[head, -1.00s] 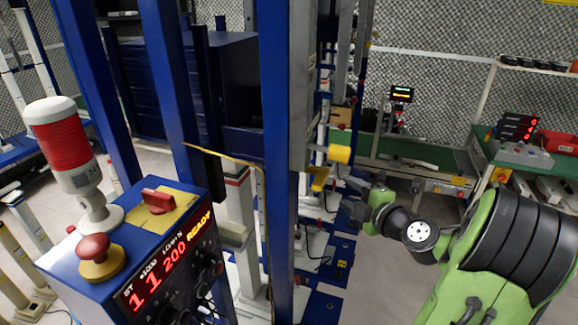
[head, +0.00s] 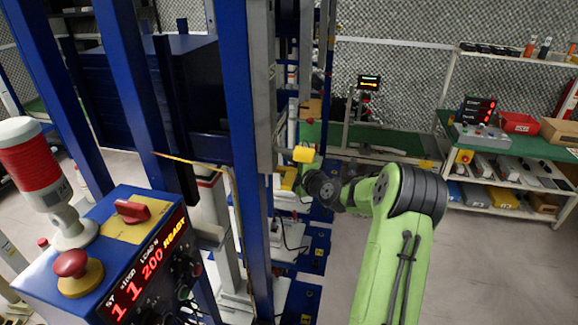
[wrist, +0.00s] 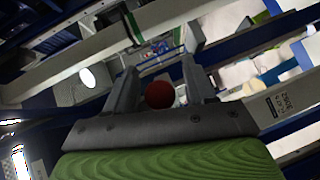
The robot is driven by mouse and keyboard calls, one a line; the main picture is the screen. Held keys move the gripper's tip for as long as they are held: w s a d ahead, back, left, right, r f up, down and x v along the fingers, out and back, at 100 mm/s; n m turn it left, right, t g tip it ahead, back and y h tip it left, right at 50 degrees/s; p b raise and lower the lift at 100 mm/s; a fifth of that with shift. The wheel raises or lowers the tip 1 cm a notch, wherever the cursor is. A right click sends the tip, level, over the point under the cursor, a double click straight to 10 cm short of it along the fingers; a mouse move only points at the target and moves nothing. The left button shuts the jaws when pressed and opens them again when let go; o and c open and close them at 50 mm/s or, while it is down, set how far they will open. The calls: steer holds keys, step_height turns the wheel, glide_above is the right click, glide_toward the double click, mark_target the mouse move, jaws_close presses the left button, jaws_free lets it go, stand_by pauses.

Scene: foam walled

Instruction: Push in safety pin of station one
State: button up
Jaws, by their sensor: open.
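Station one's control box (head: 125,255) stands at the left front, its red display reading "1 1 200" beside a yellow READY. Beside it rises the blue press frame (head: 243,150). In the wrist view a round red knob (wrist: 159,95) shows between the fingers of my gripper (wrist: 160,65). The fingers are open with gaps on both sides of the knob. I cannot tell whether this knob is the safety pin, nor how deep it lies. In the head view my fingers are hidden around the yellow block and frame.
A red mushroom button (head: 70,264) and a red rotary switch (head: 132,211) sit on the control box. A red-and-white signal lamp (head: 35,165) stands behind them. A shelf (head: 510,150) with bins stands at the right. The floor (head: 470,265) at the right is clear.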

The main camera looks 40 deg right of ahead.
jaws_close()
steer(key=shift+w+a+f+b, duration=0.2)
steer(key=shift+a+b, duration=0.1)
steer(key=shift+b, duration=0.1)
steer(key=w+a+b, duration=0.4)
steer(key=w+a, duration=0.1)
steer(key=w, duration=0.1)
steer(key=shift+a+r+b, duration=0.2)
steer(key=shift+b, duration=0.1)
jaws_free()
steer(key=shift+w+a, duration=0.1)
steer(key=shift+w, duration=0.05)
